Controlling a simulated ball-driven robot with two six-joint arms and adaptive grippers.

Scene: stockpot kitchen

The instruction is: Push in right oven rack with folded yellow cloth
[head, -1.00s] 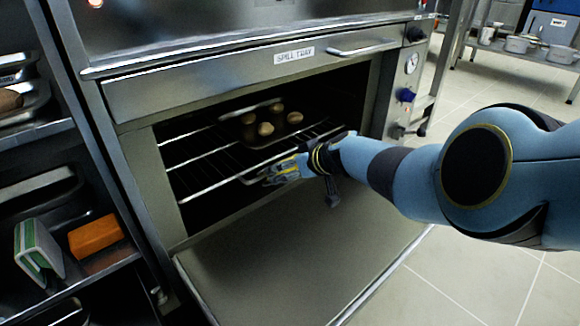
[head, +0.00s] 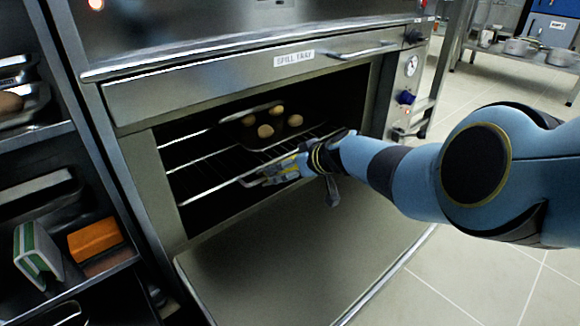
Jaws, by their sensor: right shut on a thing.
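The oven rack (head: 205,195) is a wire shelf inside the open oven, with its front bar near the opening. My right gripper (head: 283,170) is at the rack's front bar, shut on the yellow cloth (head: 286,168), which shows yellow and grey between the fingers. The cloth appears to touch the front bar; the exact contact is hidden by the hand. My left gripper is not in view.
The oven door (head: 300,255) is folded down in front of the opening. A panel labelled SPILL TRAY (head: 293,59) lies above. Shelves at left hold an orange block (head: 95,238) and a green-white box (head: 38,252). Tiled floor at right is clear.

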